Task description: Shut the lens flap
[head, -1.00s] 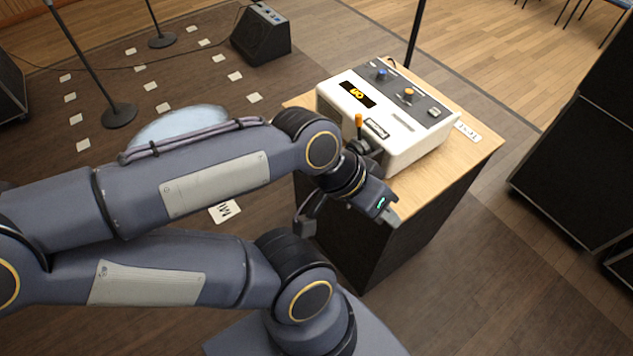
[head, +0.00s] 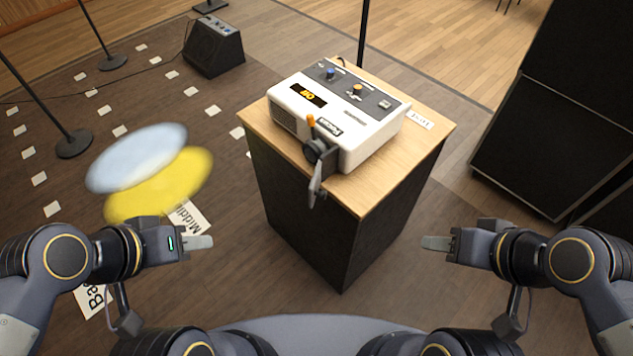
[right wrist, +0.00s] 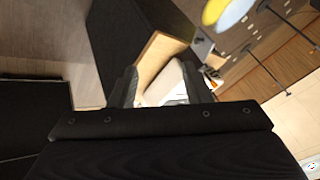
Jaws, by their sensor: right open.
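The white console (head: 352,137) stands on a wooden-topped stand. A dark round lens part (head: 313,151) with an orange-tipped lever (head: 311,121) sits at its front left. A thin grey flap (head: 316,184) stands out edge-on below the lens part, past the stand's edge. I cannot tell its exact angle. My left gripper (head: 206,243) is left of the stand, apart from the flap; its finger gap is hidden. My right gripper (head: 430,243) is right of the stand, open and empty. In the right wrist view its fingers (right wrist: 163,88) frame the distant console.
The wooden stand top (head: 400,168) has bare room at the right. Blue and yellow discs (head: 160,188) show at left. A black speaker (head: 214,46) and stand bases lie behind. Tall black cabinets (head: 540,130) stand at right. The space before the stand is clear.

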